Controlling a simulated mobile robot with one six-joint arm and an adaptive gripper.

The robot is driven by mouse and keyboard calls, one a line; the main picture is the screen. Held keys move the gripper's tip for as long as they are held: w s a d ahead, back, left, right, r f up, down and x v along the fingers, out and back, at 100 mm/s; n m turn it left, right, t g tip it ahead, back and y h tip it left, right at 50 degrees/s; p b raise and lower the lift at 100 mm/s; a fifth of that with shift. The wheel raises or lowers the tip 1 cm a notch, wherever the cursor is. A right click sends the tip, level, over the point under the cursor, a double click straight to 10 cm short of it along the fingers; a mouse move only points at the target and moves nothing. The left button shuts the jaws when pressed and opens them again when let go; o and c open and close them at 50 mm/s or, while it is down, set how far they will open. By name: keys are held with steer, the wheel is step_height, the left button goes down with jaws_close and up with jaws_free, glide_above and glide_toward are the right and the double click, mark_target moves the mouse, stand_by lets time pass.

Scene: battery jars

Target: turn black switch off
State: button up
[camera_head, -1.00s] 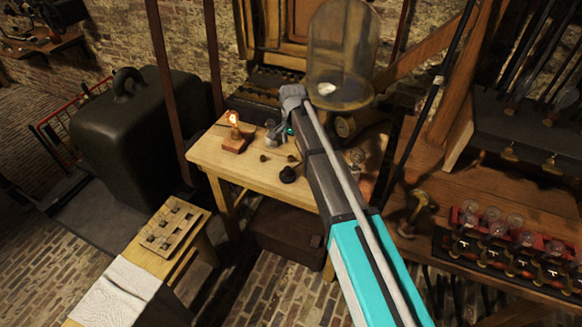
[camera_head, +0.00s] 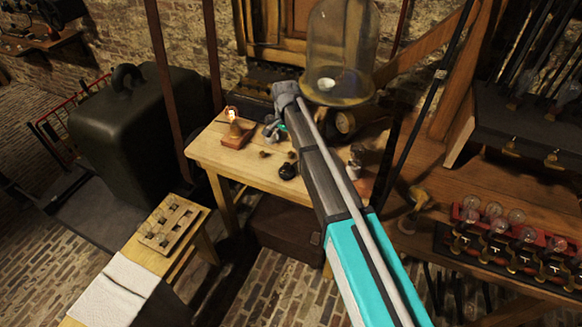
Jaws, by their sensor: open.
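A small round black object (camera_head: 288,171), which looks like the black switch, sits on the front part of the wooden table (camera_head: 215,154). Its lever position is too small to tell. A lamp with a glowing bulb (camera_head: 232,115) stands on a wooden base (camera_head: 237,136) at the table's left. My gripper (camera_head: 270,132) is open and empty over the table, between the lamp and the black object, farther back than the latter. My arm comes in from the lower right and hides part of the table's right side. The gripper's fingertips are small and hard to make out.
A glass dome (camera_head: 340,45) stands behind my arm. Small dark pieces (camera_head: 264,154) lie near the black object. A shelf with several bulbs (camera_head: 497,225) is at right. A bench with a switch board (camera_head: 172,222) and white cloth (camera_head: 112,292) is at lower left.

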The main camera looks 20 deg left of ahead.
mark_target(287, 164)
steer(key=shift+f+b, duration=5.95)
steer(key=shift+f, duration=0.25)
